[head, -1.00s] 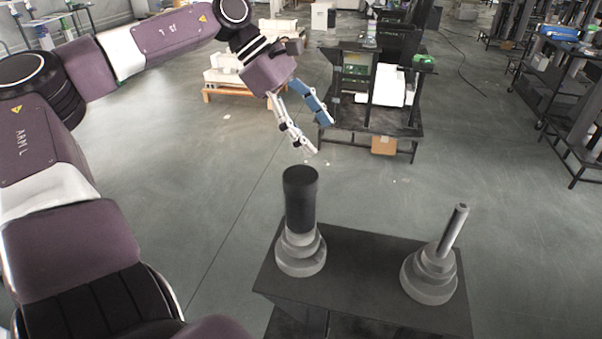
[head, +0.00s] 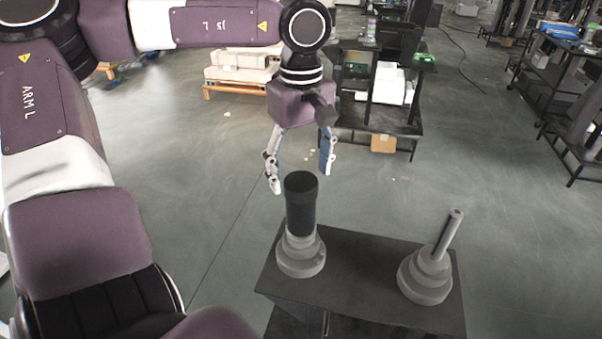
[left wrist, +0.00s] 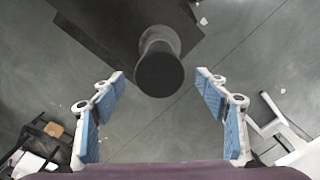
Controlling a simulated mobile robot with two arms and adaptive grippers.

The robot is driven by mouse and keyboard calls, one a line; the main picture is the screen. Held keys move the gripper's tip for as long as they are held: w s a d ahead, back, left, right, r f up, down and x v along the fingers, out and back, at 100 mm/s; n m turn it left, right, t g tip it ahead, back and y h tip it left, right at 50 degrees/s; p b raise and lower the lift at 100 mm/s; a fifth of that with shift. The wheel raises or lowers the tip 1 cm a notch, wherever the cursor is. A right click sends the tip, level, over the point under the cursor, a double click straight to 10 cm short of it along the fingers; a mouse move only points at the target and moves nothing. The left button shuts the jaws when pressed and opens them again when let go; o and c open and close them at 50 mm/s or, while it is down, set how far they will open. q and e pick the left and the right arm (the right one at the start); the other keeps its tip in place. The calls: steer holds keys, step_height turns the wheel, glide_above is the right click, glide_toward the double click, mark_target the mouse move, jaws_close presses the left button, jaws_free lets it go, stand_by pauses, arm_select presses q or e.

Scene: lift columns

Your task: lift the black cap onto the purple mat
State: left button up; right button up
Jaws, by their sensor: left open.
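The black cap (head: 301,207) is a tall dark cylinder, upright on a grey stepped base (head: 300,258) at the left of a dark table. My left gripper (head: 301,182) is open and points down, its two fingers spread at about the height of the cap's top. In the left wrist view the cap's round top (left wrist: 160,74) shows centred in the gap between the open fingers (left wrist: 159,75), with nothing gripped. I see no purple mat in either view. My right gripper is out of view.
A second grey stepped base (head: 425,276) with a thin upright rod (head: 449,233) stands at the right of the dark table (head: 362,270). The table top between the bases is bare. A black workbench (head: 375,120) and pallet stand farther back.

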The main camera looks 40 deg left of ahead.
mark_target(301, 181)
arm_select(q)
steer(key=shift+f, duration=0.5)
steer(key=shift+c, duration=0.2)
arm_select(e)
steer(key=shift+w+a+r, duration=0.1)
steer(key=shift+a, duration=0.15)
arm_select(q)
steer(key=c, duration=1.3)
steer(key=shift+r, duration=0.1)
steer(key=shift+c, duration=0.2)
steer(key=shift+r, duration=0.25)
step_height(301, 181, up, 20)
steer(key=b, duration=0.1)
steer(key=shift+f, duration=0.2)
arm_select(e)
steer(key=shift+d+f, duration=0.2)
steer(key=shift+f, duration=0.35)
